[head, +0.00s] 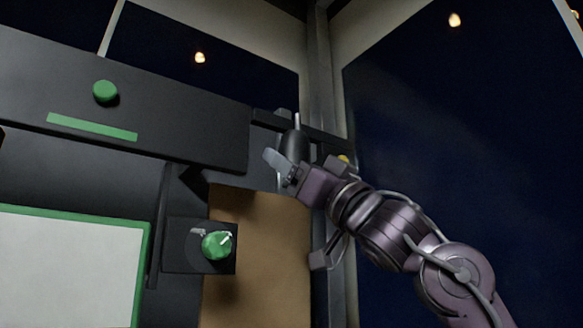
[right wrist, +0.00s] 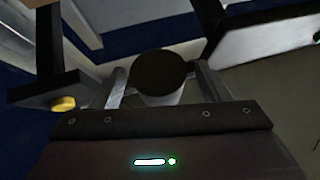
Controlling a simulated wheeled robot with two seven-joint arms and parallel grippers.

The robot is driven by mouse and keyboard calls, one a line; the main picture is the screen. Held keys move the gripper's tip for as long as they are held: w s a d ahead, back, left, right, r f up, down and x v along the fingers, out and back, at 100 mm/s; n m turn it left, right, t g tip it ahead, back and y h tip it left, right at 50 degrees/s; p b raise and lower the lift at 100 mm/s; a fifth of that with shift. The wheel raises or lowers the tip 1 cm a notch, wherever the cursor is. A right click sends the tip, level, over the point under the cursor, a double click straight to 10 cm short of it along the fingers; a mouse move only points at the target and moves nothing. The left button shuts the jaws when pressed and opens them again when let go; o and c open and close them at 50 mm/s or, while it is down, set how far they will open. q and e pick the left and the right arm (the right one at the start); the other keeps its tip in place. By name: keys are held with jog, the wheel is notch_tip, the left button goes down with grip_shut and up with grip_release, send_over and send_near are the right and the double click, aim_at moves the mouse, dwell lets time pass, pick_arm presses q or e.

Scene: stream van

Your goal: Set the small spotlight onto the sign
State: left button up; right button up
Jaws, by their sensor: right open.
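A small dark cylinder (head: 294,144), which looks like the spotlight, stands near a black bar in the upper middle of the head view. In the right wrist view its round dark end (right wrist: 160,71) and a pale part below it show between my fingers. My right gripper (head: 281,163) is open, with its grey fingers at the cylinder. I cannot tell whether they touch it. A white panel with a green frame (head: 68,268) stands at the lower left; it may be the sign, but I see no marking on it. My left gripper is not in view.
A dark panel (head: 190,122) carries a green round knob (head: 105,91) and a green strip (head: 92,127). A green dial (head: 217,244) sits on a black box above a brown board (head: 258,275). A yellow knob (right wrist: 63,103) is beside my right gripper. Dark windows lie behind.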

jog(key=b+v, duration=0.3)
jog(key=v, duration=0.3)
jog(key=shift+f, duration=0.2)
jog(key=shift+w, duration=0.1)
